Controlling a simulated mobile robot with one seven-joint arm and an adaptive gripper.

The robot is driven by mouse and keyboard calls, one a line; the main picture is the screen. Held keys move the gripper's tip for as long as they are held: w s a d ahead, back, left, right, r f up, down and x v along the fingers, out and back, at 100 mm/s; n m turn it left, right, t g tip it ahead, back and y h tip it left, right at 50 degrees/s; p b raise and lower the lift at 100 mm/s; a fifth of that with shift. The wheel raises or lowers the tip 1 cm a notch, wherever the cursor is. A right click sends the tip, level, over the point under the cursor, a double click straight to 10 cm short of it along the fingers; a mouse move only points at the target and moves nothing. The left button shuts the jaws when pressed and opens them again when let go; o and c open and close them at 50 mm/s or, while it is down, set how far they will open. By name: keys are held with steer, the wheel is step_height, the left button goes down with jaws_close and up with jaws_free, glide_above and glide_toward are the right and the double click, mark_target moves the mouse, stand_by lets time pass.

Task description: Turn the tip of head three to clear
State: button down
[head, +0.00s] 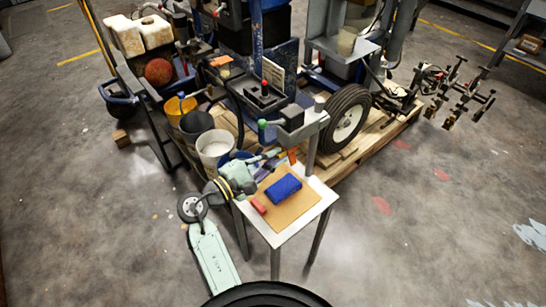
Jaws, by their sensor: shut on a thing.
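The line striper (262,100) stands on a wooden pallet in the middle of the head view. A grey head-like part (300,126) on an upright post stands at its near side, above the small table. A small orange piece (292,155), seemingly a tip, is just below it. My gripper (278,158) reaches in from the left, shut at this orange piece; its fingers are small and the contact is unclear. Several heads with dark T-shaped tops (458,92) stand at the right, far from my gripper. I cannot read which head is three, nor the tip's angle.
A small white table (318,205) stands below my gripper, with a brown mat (292,214), blue cloth (284,188) and red block (258,206). Buckets (214,148) stand left of the post. A black wheel (346,118) is at its right. The right foreground floor is open.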

steer(key=n, duration=0.3)
steer(key=shift+n, duration=0.3)
steer(key=n, duration=0.8)
steer(key=c, duration=1.6)
jaws_free()
steer(key=shift+c, duration=0.2)
steer(key=o, duration=0.6)
steer(key=shift+c, duration=0.2)
